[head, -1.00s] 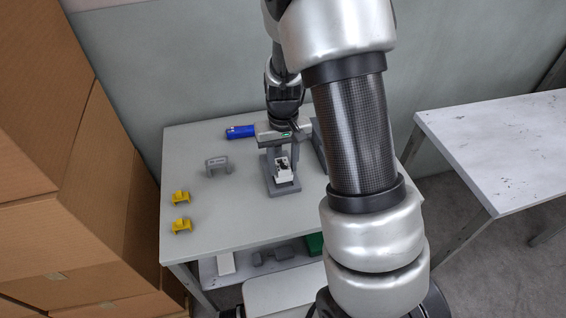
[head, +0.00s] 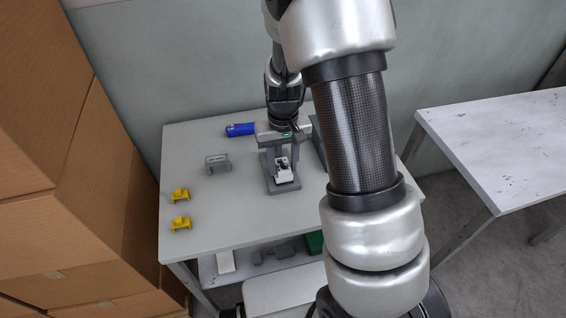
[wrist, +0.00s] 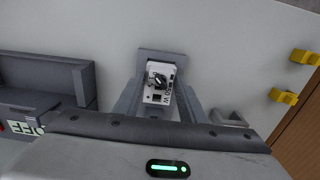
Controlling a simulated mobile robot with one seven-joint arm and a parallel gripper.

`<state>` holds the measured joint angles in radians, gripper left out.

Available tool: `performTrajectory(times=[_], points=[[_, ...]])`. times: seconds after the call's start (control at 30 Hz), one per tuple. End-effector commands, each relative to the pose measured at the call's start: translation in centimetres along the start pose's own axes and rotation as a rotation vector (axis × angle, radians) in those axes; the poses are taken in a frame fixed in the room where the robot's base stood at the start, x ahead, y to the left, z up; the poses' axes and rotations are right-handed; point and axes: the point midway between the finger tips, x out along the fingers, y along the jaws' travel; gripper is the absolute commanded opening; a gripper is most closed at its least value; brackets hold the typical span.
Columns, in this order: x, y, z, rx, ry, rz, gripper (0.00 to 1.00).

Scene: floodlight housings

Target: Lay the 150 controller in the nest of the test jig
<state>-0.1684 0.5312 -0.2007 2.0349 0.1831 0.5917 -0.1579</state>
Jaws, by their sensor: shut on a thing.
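The 150 controller (wrist: 158,86) is a small white block with dark print reading 150 W and a dark part on its top. In the head view the controller (head: 283,177) shows small, below my wrist. My gripper (wrist: 159,104) is shut on it, with a grey finger on either side. In the head view my gripper (head: 281,160) points down over the table. A grey plate (wrist: 160,54) lies under and behind the controller and looks like the test jig's nest. I cannot tell whether the controller touches its floor.
A grey walled box (wrist: 42,75) stands to the left in the wrist view.

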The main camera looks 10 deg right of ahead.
Motion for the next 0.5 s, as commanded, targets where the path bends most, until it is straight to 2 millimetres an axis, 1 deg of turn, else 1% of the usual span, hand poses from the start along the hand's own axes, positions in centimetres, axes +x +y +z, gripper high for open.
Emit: performTrajectory(times=[0.5], points=[[0.84, 0.01, 0.0, 0.0, 0.0, 0.0, 0.13]])
